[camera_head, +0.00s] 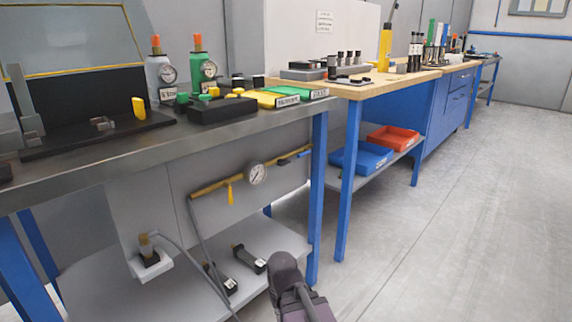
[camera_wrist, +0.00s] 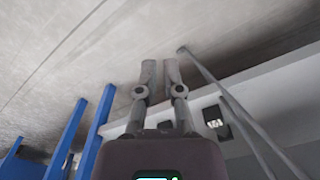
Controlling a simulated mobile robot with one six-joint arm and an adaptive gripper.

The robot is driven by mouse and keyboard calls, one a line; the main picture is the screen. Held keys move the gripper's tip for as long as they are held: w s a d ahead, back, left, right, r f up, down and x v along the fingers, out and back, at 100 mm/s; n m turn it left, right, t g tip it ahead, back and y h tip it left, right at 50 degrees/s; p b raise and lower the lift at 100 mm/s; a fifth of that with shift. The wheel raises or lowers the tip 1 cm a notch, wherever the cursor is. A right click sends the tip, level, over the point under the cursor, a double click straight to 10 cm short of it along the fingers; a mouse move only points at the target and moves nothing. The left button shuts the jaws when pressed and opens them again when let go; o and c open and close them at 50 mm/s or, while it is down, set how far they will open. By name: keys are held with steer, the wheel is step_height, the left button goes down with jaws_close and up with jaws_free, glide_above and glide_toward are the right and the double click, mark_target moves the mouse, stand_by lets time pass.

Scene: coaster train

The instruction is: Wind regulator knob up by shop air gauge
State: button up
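The round white-faced gauge (camera_head: 257,173) sits on a brass pipe (camera_head: 212,186) under the steel bench, with a yellow lever (camera_head: 229,193) hanging beside it.
The steel bench top (camera_head: 230,122) overhangs the pipe. A blue leg (camera_head: 317,195) stands right of the gauge. Black fittings (camera_head: 249,258) lie on the lower shelf. A blue bin (camera_head: 361,158) and red bin (camera_head: 393,138) sit under the wooden bench. The right floor is clear.

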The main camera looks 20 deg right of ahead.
steer(key=o, duration=0.7)
steer(key=shift+w+r, duration=0.2)
steer(key=shift+r, duration=0.05)
steer(key=shift+c, duration=0.2)
steer(key=o, duration=0.4)
steer(key=shift+w+a+r+n+y+p, duration=0.1)
steer(key=shift+w+r+n+y+p, duration=0.2)
steer(key=shift+y+p, duration=0.25)
steer(key=shift+c, duration=0.2)
steer(key=n+t+y+p, duration=0.5)
steer(key=t+y+p, duration=0.3)
steer(key=t+p, duration=0.7)
glide_toward(287, 163)
steer(key=b+v, duration=0.1)
steer(key=v, duration=0.2)
steer(key=shift+s+a+f+t, duration=0.15)
steer(key=shift+f+t, duration=0.1)
steer(key=shift+t, duration=0.05)
steer(key=shift+x, duration=6.95)
